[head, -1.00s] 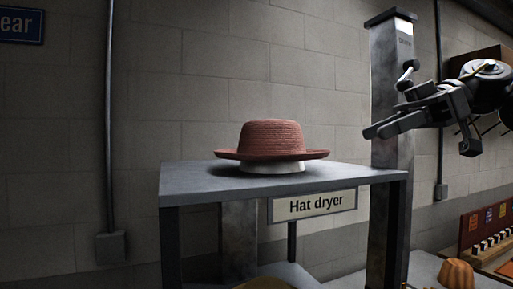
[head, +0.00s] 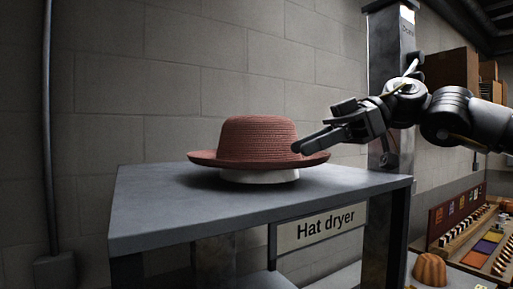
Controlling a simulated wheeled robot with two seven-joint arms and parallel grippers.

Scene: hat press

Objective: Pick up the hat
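The hat (head: 258,140) is reddish-brown and woven, with a round crown and a wide brim. It rests upright on a low white round support (head: 260,175) on top of the grey hat dryer table (head: 180,215). My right gripper (head: 302,147) comes in from the right, its fingers pointing left. The fingertips overlap the right side of the hat in the picture, just above the brim; I cannot tell whether they touch it. The fingers are seen side-on, so the gap between them does not show. My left gripper is not in view.
A "Hat dryer" sign (head: 325,226) hangs below the tabletop's front edge. A metal post (head: 392,55) stands behind the table at the right. At lower right are an orange fluted mold (head: 430,269) and a rack of coloured pieces (head: 470,225). The tabletop's left part is bare.

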